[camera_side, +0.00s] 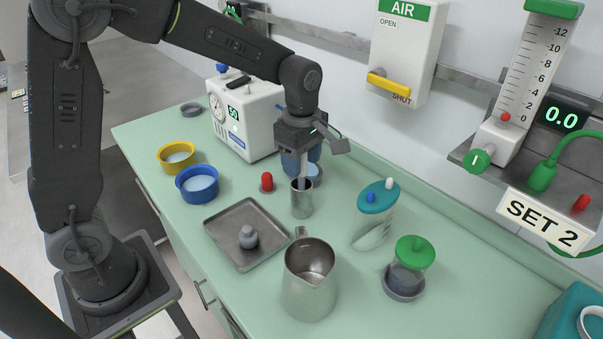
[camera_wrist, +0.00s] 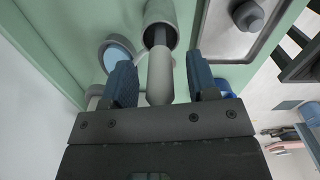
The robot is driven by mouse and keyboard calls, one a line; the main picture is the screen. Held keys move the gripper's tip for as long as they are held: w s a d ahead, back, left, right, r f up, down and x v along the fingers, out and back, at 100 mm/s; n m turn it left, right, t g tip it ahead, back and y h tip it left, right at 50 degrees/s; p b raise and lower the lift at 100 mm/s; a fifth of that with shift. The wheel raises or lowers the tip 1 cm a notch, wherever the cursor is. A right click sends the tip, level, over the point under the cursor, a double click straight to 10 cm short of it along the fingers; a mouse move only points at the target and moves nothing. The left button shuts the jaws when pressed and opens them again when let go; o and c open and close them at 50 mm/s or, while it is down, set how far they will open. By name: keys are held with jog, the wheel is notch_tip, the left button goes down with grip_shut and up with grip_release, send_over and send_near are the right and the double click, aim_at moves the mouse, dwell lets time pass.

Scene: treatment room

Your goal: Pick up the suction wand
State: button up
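The suction wand (camera_wrist: 160,78) shows in the wrist view as a pale grey handle with a thin dark shaft running into a metal cup (camera_wrist: 161,10). In the side view the cup (camera_side: 301,204) stands upright on the green counter, and a light part of the wand (camera_side: 303,168) shows above it. My gripper (camera_wrist: 158,65) has its two blue fingers on either side of the handle, with a visible gap on each side. It is open. In the side view my gripper (camera_side: 300,168) points down over the cup and partly hides the wand.
A metal tray (camera_side: 217,232) with a grey knob-like piece, a metal jug (camera_side: 309,290), a red-topped item (camera_side: 267,181) and a teal-topped container (camera_side: 375,215) stand around the cup. Blue (camera_side: 197,188) and yellow (camera_side: 177,157) bowls lie left. A white machine (camera_side: 262,118) stands behind.

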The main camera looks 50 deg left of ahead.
jog(key=c, duration=0.9)
jog(key=shift+r, duration=0.1)
